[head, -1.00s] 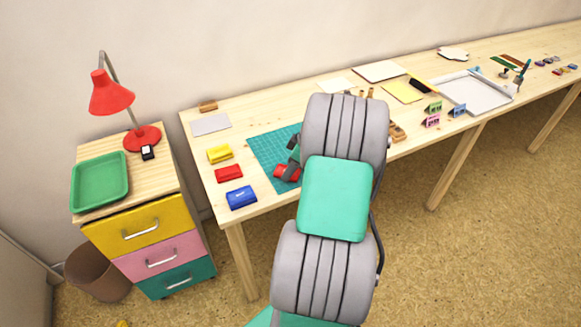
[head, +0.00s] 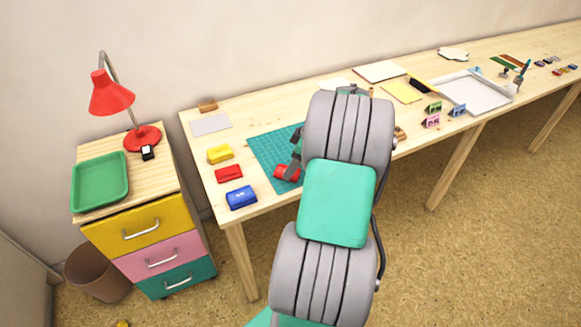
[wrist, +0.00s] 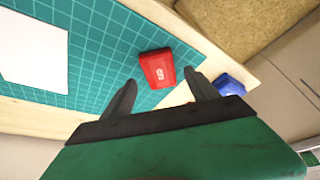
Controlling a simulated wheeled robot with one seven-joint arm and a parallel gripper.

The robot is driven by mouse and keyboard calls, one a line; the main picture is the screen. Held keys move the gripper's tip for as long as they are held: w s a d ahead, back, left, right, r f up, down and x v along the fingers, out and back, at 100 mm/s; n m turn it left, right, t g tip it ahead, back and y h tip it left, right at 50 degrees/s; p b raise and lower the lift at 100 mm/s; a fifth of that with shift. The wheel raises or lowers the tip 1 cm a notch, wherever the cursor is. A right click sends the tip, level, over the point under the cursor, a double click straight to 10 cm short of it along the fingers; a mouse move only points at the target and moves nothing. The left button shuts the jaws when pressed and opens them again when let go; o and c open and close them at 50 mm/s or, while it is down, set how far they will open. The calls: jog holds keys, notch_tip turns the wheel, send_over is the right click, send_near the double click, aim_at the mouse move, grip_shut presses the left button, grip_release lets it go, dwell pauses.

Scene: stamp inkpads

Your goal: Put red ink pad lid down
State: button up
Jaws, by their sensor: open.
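A red lid (head: 287,172) lies on the green cutting mat (head: 262,148), near its front edge. In the wrist view the red lid (wrist: 158,68) lies flat on the mat, just beyond and between the two open fingers of my gripper (wrist: 158,92), apart from both. In the head view a red ink pad (head: 229,173) sits on the table left of the mat. My gripper (head: 297,150) is partly hidden by my arm in the head view.
A yellow pad (head: 220,154) and a blue pad (head: 241,197) flank the red one; the blue one (wrist: 228,85) also shows in the wrist view. A white sheet (wrist: 32,50) lies on the mat. My arm covers the mat's right part.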

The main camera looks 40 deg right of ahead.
jog(key=v, duration=1)
jog(key=w+a+r+m, duration=0.1)
jog(key=w+a, duration=0.1)
jog(key=a, duration=0.7)
jog(key=w+a+r+m, duration=0.1)
jog(key=w+a, duration=0.1)
jog(key=a, duration=0.7)
jog(key=s+a+f+m+h, duration=0.1)
jog(key=s+a+f, duration=0.1)
jog(key=s+a, duration=0.3)
jog(key=s+a+f+m+g+h, duration=0.1)
jog(key=s+a+f+m, duration=0.1)
jog(key=s+a, duration=0.4)
jog(key=a, duration=0.5)
jog(key=shift+m+p, duration=0.3)
jog(key=shift+p, duration=0.05)
